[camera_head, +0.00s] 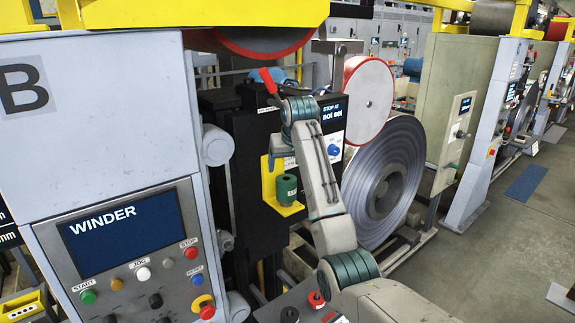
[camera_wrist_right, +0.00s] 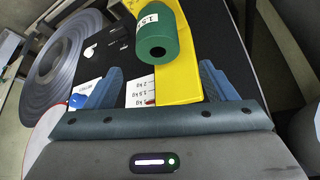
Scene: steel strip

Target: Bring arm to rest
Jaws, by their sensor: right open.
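My right arm reaches up from the lower right in the head view, and its right gripper (camera_head: 278,103) is at the dark machine box, mostly hidden behind the wrist. In the right wrist view the blue fingers of that gripper (camera_wrist_right: 162,68) are spread apart with nothing clamped. A green cylinder (camera_head: 286,189) sits on a yellow bracket (camera_head: 268,180) below the gripper. The wrist view shows the green cylinder (camera_wrist_right: 163,42), marked 1.5, ahead of the fingers, and the yellow bracket (camera_wrist_right: 178,85) running between them. My left gripper is not in view.
The winder panel (camera_head: 130,250) with buttons stands at the left. A red lever (camera_head: 268,80) rises close to my wrist. A grey strip coil (camera_head: 385,180) and a red-rimmed roll (camera_head: 370,92) are right of the arm. Open floor (camera_head: 515,235) lies at the right.

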